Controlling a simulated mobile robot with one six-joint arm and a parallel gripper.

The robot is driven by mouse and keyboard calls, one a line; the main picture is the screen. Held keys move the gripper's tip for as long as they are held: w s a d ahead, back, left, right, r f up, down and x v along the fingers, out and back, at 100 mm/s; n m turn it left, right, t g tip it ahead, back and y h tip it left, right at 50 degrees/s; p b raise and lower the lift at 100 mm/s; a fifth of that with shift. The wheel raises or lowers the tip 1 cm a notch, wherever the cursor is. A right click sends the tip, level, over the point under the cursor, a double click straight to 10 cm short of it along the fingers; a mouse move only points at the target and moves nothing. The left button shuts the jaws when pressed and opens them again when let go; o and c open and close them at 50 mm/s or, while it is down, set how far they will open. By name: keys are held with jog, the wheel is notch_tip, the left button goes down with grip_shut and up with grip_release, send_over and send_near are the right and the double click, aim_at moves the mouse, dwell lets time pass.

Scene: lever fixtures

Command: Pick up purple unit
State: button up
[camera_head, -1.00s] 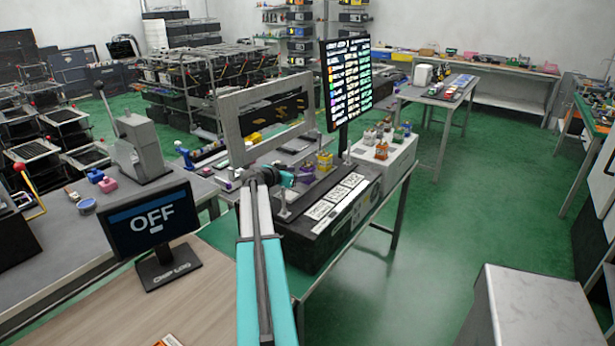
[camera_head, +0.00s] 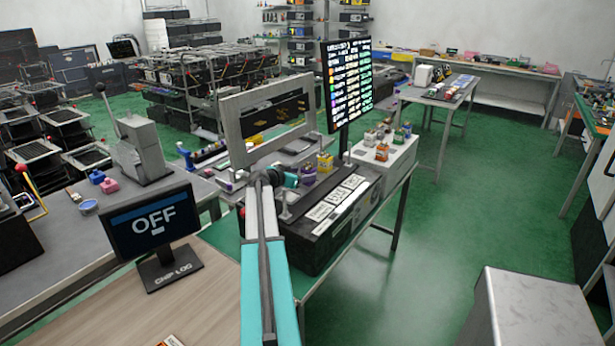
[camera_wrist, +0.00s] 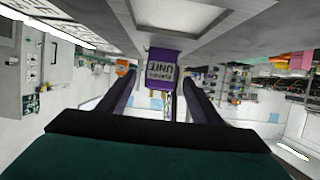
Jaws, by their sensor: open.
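The purple unit (camera_wrist: 161,70) is a small purple block with a pale label reading UNIT, upside down in the wrist view. It sits between the two dark fingers of my gripper (camera_wrist: 160,85), with visible gaps on both sides. My gripper is open. In the head view the purple unit (camera_head: 308,174) stands on the black fixture box, just beyond my gripper (camera_head: 292,180). My arm and wrist hide part of that area.
A grey upright frame (camera_head: 238,136) stands close behind my wrist. A tall display panel (camera_head: 347,85) rises behind. A white box (camera_head: 384,158) with several small units is to the right.

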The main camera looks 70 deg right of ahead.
aim_at(305, 173)
jog(key=shift+p+x, duration=1.3)
jog(key=shift+x, duration=1.2)
jog(key=c, duration=1.2)
jog(key=shift+r, duration=0.1)
jog(key=shift+c, duration=0.2)
jog(key=shift+r+b, duration=1.55)
jog(key=shift+r, duration=3.35)
